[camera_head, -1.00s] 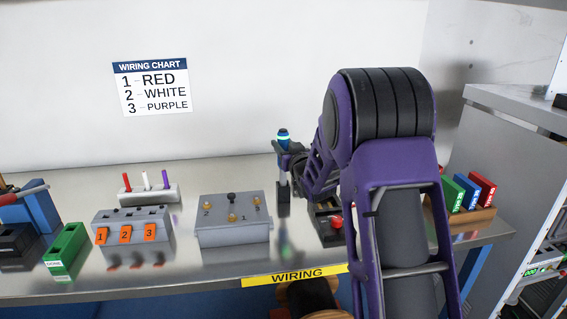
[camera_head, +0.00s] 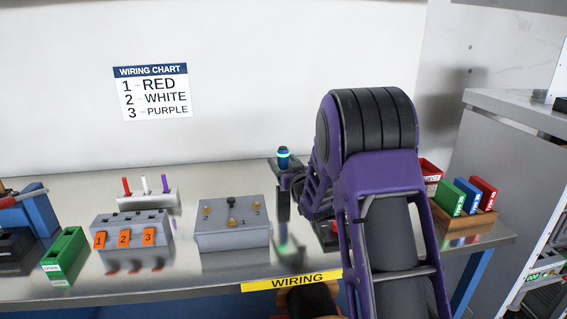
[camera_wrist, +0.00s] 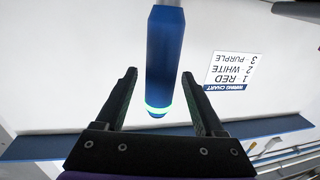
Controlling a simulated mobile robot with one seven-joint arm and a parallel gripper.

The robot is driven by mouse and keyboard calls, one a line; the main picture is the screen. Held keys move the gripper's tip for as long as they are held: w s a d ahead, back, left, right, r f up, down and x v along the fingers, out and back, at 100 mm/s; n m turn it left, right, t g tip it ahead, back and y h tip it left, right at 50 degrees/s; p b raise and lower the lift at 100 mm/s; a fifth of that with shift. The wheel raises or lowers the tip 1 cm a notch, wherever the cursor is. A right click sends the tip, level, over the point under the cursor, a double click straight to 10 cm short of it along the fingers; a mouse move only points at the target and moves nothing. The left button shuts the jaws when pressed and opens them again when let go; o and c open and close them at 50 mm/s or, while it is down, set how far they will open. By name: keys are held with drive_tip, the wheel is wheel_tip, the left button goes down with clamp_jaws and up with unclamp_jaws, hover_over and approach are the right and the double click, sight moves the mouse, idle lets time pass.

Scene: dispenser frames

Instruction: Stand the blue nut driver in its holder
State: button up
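The blue nut driver (camera_wrist: 165,58) stands close to upright; its thick blue handle with a bright green ring fills the middle of the wrist view. In the head view its blue cap (camera_head: 283,151) shows just above my gripper (camera_head: 285,164). My gripper also shows in the wrist view (camera_wrist: 160,76), with the handle between its two black fingers. A gap shows on the left of the handle; the right fingertip is very close to it. The fingers look open. A narrow dark upright piece (camera_head: 283,206), seemingly the holder, is directly below. The driver's lower end is hidden.
A grey box with numbered knobs (camera_head: 232,236) stands to the left, and a block with orange tags (camera_head: 124,238) farther left. My arm hides part of the bench at right. A rack of coloured cards (camera_head: 455,222) stands at the right end.

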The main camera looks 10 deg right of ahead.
drive_tip(key=shift+r, duration=0.1)
drive_tip(key=shift+r, duration=0.15)
drive_tip(key=s+d, duration=0.2)
drive_tip(key=s, duration=0.9)
drive_tip(key=shift+s, duration=0.4)
